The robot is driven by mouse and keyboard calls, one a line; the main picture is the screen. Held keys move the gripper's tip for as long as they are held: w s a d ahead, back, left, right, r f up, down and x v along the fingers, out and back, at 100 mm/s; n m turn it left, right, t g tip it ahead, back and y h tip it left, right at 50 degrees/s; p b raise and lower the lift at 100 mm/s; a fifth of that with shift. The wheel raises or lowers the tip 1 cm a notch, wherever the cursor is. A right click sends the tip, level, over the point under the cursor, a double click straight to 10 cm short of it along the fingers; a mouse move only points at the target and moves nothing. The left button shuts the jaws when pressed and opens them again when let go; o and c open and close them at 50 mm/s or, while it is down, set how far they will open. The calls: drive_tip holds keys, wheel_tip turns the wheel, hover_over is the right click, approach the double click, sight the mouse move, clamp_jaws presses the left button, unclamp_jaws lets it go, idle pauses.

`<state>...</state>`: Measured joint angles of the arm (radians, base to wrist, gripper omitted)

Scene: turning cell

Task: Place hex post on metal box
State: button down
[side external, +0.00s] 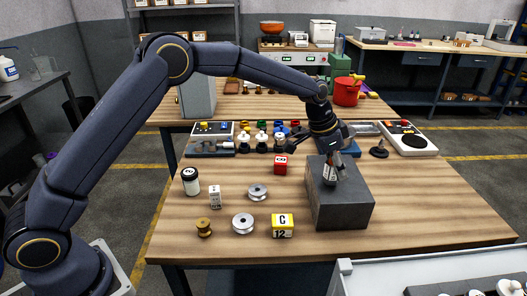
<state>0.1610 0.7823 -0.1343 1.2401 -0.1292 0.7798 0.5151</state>
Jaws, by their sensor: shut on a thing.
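The metal box (340,210) is a dark grey block on the right half of the wooden table. My gripper (333,174) is above its top face, pointing down. It is shut on a small dark piece with a light label and a reddish part (328,172), which I take for the hex post. The piece is upright or nearly so, at the top face of the box. I cannot tell whether its bottom touches the box. The fingers hide part of it.
The table's front right is clear.

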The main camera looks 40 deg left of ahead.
drive_tip(key=shift+f, duration=0.2)
drive_tip(key=shift+f, duration=0.15)
drive_tip(key=c, duration=0.6)
unclamp_jaws()
drive_tip(key=shift+f, duration=0.1)
